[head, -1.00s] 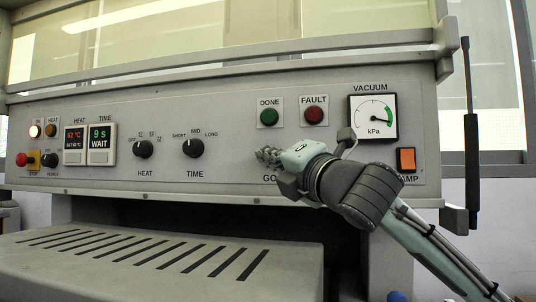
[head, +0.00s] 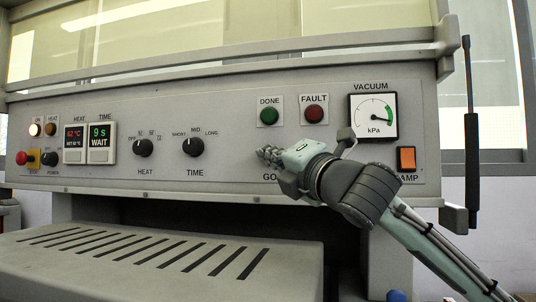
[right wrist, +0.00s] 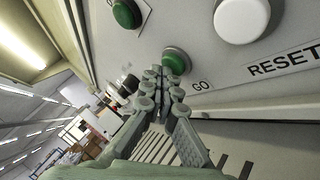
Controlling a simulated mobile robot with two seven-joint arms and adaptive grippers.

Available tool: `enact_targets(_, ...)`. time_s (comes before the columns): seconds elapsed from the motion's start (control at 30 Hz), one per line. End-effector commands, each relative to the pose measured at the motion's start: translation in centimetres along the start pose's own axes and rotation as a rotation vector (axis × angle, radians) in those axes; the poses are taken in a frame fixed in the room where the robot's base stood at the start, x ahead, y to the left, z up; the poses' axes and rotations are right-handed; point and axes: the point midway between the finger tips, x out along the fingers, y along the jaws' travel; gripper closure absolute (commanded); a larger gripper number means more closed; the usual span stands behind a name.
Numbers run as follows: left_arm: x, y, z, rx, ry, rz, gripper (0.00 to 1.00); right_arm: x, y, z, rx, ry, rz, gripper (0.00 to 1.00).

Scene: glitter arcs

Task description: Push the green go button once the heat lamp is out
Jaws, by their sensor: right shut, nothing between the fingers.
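The green go button (right wrist: 176,60) shows in the right wrist view above the GO label, just beyond my right fingertips. In the head view it is hidden behind my right gripper (head: 270,156). My right gripper, also in the right wrist view (right wrist: 165,78), is shut and empty, its tips close to the button; I cannot tell whether they touch. The heat lamp (head: 51,129), at the panel's upper left, looks dull amber, without the bright glow of the ON lamp (head: 35,130) beside it. My left gripper is not in view.
The time display (head: 101,141) reads 9 s WAIT beside the heat display (head: 75,143). A green DONE lamp (head: 269,116) and red FAULT lamp (head: 314,113) sit above my gripper. A white RESET button (right wrist: 241,18) is close to GO. A slotted shelf (head: 60,265) lies below.

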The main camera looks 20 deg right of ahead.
Motion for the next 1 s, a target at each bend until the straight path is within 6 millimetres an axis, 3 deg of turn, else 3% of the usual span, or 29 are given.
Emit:
enact_targets(0.57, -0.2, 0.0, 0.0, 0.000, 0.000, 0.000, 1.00, 0.2, -0.1, 0.2, 0.000, -0.002, -0.002, 1.00)
enact_targets(1.0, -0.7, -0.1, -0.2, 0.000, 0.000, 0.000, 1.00, -1.1, 0.7, -0.7, 0.000, 0.000, -0.001, 1.00)
